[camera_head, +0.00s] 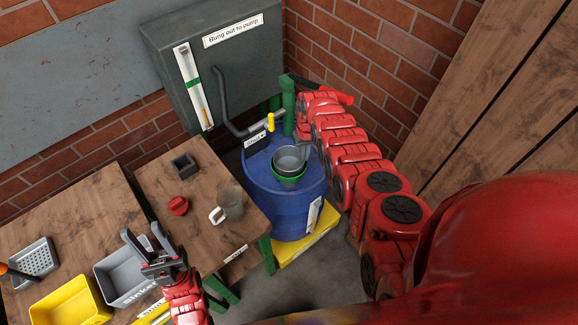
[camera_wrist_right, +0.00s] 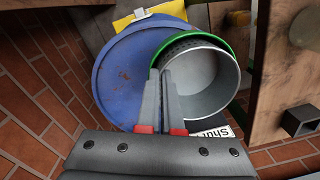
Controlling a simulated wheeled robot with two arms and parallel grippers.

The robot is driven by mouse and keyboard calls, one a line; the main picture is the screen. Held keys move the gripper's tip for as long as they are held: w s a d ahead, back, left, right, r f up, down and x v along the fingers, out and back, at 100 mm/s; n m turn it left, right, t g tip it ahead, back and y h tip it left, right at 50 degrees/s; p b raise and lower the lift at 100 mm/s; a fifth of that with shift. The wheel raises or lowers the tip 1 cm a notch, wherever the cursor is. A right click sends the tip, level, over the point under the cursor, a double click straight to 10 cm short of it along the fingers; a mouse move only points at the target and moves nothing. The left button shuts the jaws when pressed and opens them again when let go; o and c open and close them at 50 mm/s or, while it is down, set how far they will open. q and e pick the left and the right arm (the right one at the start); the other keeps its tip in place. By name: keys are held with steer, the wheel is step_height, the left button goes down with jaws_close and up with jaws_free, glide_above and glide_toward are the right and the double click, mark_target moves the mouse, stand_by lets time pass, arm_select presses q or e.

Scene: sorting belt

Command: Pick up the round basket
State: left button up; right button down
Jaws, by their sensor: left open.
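The round basket (camera_head: 291,158) is a grey metal cylinder with a perforated outer wall. It is above the blue drum (camera_head: 262,178), at a green ring (camera_head: 289,181) that shows around and below it. In the right wrist view I look into the basket's empty interior (camera_wrist_right: 205,82), with the green ring (camera_wrist_right: 214,38) beside it. My right gripper (camera_wrist_right: 161,74) has its two fingers close together at the near rim, one on each side of the wall; the exact contact is small. My left gripper (camera_head: 148,243) is open and empty, over the grey bin at the table's front.
The wooden table holds a glass mug (camera_head: 229,203), a red cap (camera_head: 178,206) and a small dark box (camera_head: 183,166). A grey bin (camera_head: 112,285), yellow bin (camera_head: 70,303) and grater (camera_head: 36,263) are at left. A grey cabinet (camera_head: 225,70) and brick walls stand behind the drum.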

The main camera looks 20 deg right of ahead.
steer(key=shift+r, duration=0.15)
stand_by(0.8)
steer(key=shift+w+r, duration=0.15)
steer(key=shift+r, duration=0.35)
steer(key=shift+r+p, duration=0.55)
steer(key=shift+r, duration=0.25)
step_height(320, 180, up, 2)
steer(key=shift+r+b, duration=0.1)
steer(key=shift+b, duration=0.45)
steer(key=shift+r+b, duration=1.2)
steer(key=shift+r, duration=1.3)
